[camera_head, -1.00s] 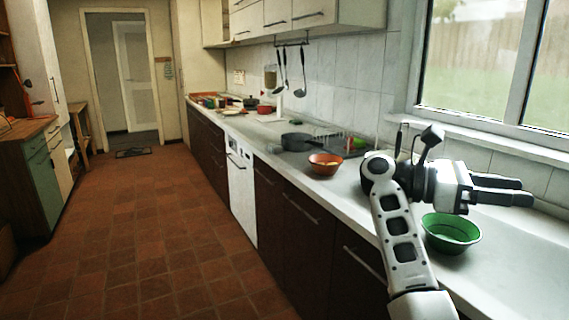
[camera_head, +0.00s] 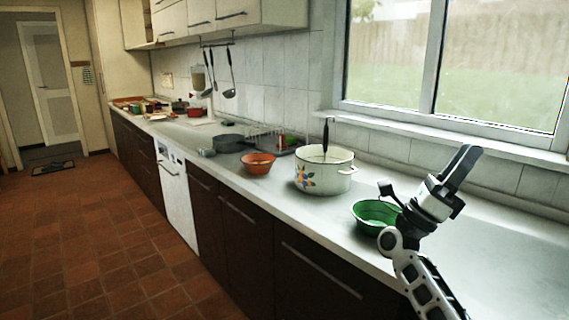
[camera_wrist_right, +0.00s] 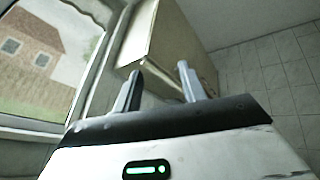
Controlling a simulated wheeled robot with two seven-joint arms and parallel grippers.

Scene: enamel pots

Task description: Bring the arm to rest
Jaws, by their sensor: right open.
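My right gripper (camera_head: 466,168) is raised above the counter at the right in the head view, its fingers pointing up. In the right wrist view its two fingers (camera_wrist_right: 160,88) stand apart with nothing between them. The arm partly hides a green bowl (camera_head: 370,222) on the counter just left of and below the gripper. A white enamel pot (camera_head: 312,178) with a flower decoration stands left of the bowl, with a dark handle sticking up from it. My left gripper is not in view.
An orange bowl (camera_head: 258,168) and a dark pan (camera_head: 229,143) stand further left on the counter (camera_head: 500,245). The window (camera_head: 455,70) and its sill are behind the gripper. The counter at the right is clear. Ladles (camera_head: 229,85) hang on the wall.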

